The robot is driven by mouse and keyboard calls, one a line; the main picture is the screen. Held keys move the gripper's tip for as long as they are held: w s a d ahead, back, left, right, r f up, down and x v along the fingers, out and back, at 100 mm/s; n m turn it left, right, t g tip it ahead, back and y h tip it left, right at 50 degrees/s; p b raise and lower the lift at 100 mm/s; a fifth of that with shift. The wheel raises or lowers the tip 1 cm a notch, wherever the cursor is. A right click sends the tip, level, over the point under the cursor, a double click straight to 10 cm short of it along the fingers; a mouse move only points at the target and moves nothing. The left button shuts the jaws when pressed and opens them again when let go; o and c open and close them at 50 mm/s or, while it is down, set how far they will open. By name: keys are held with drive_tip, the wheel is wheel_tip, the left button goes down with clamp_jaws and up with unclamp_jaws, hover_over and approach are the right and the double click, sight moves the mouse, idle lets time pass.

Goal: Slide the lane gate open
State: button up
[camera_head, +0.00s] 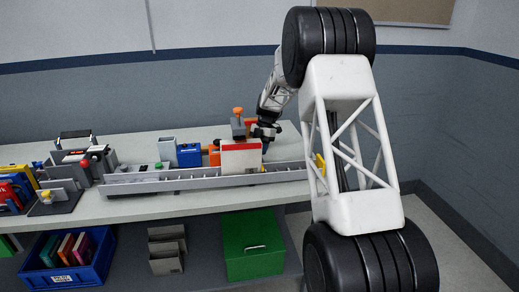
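A long grey lane (180,182) with a low front wall runs along the front of the table. A pale panel with a red top strip (241,159) stands upright at the lane, right of centre; it looks like the lane gate. My gripper (265,149) points down right beside the panel's right edge. Its fingers are small and dark, and I cannot tell whether they are open or shut, or whether they touch the panel. An orange-topped grey post (238,122) stands behind the panel. My arm hides part of the lane's right end.
Blue (189,155) and grey (168,149) blocks stand behind the lane. Devices (88,160) and books (18,185) crowd the table's left. A yellow piece (320,164) shows beside my arm. Below are a blue crate (70,280), a grey holder (166,250) and a green box (253,262).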

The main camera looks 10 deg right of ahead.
drive_tip(key=w, duration=0.7)
drive_tip(key=shift+w, duration=0.25)
drive_tip(key=shift+r, duration=0.1)
drive_tip(key=o, duration=0.9)
drive_tip(key=shift+v, duration=3.85)
idle(1.9)
